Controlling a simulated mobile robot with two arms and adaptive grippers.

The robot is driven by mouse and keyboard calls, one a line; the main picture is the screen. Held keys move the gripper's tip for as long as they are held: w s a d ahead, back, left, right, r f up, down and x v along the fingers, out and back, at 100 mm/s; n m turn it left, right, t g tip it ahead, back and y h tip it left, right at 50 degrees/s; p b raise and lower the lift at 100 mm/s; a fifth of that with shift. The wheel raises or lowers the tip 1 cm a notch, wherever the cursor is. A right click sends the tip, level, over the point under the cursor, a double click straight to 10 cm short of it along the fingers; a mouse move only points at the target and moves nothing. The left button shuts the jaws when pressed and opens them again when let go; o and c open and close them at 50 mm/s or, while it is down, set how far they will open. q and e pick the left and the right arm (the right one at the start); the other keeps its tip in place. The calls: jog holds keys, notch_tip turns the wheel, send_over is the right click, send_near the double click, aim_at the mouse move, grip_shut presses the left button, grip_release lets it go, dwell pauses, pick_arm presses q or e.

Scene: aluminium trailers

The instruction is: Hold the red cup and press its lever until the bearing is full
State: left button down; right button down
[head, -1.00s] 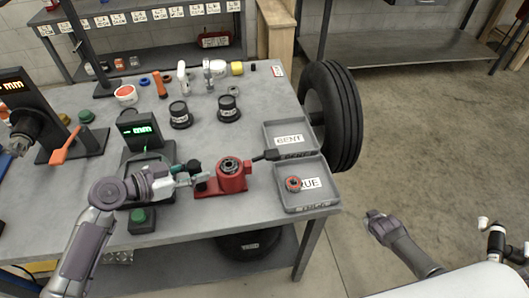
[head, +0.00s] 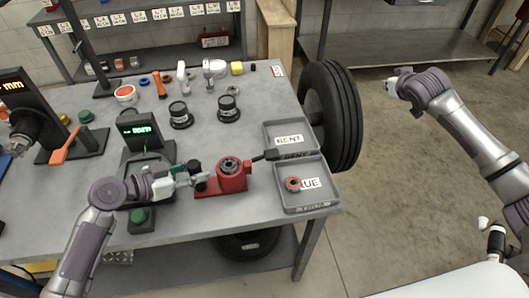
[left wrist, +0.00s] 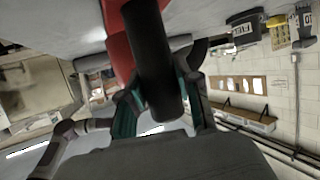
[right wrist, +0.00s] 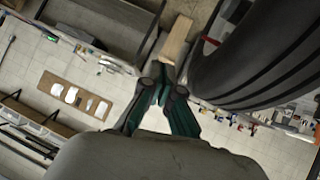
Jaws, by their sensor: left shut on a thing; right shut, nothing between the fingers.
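The red cup (head: 226,182) stands at the front of the grey workbench with a dark round part, perhaps the bearing (head: 230,164), on top. Its black lever (head: 265,155) sticks out to the right, over the edge of the trays. My left gripper (head: 197,176) is at the cup's left side. In the left wrist view its green fingers are shut on the black handle (left wrist: 152,65), which joins the red body (left wrist: 118,40). My right gripper (head: 392,84) is shut and empty, out beyond the bench's right side; it also shows in the right wrist view (right wrist: 160,78).
A tray marked BENT (head: 270,128) and a tray marked TRUE (head: 325,203), holding a red-and-dark ring (head: 293,183), lie right of the cup. A large tyre (head: 340,120) stands at the bench's right edge. Two black pots (head: 180,116) sit behind the cup.

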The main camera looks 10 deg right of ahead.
jog(key=a+r, duration=0.1)
jog(key=a, duration=0.2)
jog(key=a+y, duration=0.1)
jog(key=a, duration=0.2)
jog(key=a+r+y, duration=0.1)
jog(key=a, duration=0.2)
jog(key=shift+r+g, duration=0.3)
jog(key=s+a+n+g+y, duration=0.1)
jog(key=a+y, duration=0.1)
jog(key=a, duration=0.6)
jog(key=s+a+g+y, duration=0.2)
jog(key=a, duration=0.7)
notch_tip(320, 180, up, 3)
jog(key=n+g+y, duration=0.2)
jog(key=n+g, duration=0.2)
send_over(265, 153)
jog(key=a, duration=0.3)
jog(key=shift+s+a+f, duration=0.1)
jog(key=shift+s+a, duration=0.05)
jog(key=shift+f, duration=0.1)
jog(key=shift+d+f, duration=0.45)
jog(key=shift+f, duration=0.95)
jog(key=shift+d+f, duration=0.4)
jog(key=shift+f, duration=0.95)
jog(key=shift+d+f, duration=0.45)
jog(key=shift+f, duration=0.95)
jog(key=shift+d+f, duration=0.1)
jog(key=shift+f, duration=0.3)
